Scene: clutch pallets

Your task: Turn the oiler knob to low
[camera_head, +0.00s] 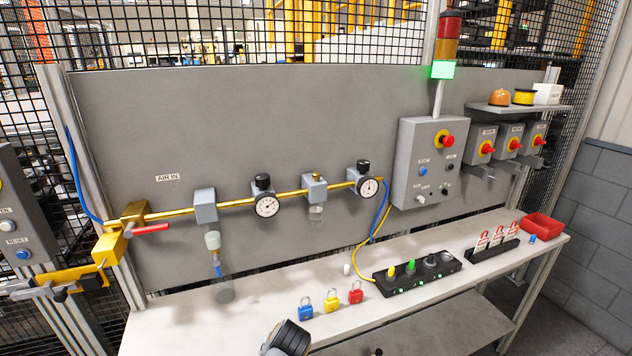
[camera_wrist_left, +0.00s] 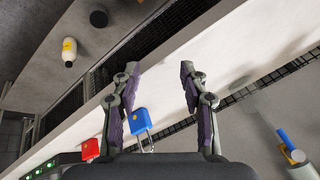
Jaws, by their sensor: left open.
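The oiler appears to be the grey block (camera_head: 314,186) on the brass air line, with a small brass knob (camera_head: 317,176) on top and a clear bowl (camera_head: 316,212) below. The knob's setting is too small to read. My left gripper (camera_wrist_left: 160,68) is open and empty in the left wrist view, over the bench edge. In the head view only a dark rounded part, which seems to belong to my left arm, shows at the bottom; its fingers are hidden. It is well below and apart from the oiler. My right gripper is not in view.
Blue (camera_head: 306,312), yellow (camera_head: 331,300) and red (camera_head: 355,292) padlocks stand on the bench (camera_head: 190,325). Gauges (camera_head: 266,205) (camera_head: 369,188) flank the oiler. A yellow-and-blue hose (camera_head: 359,250) hangs to its right. A black box (camera_head: 417,273) lies beyond the padlocks.

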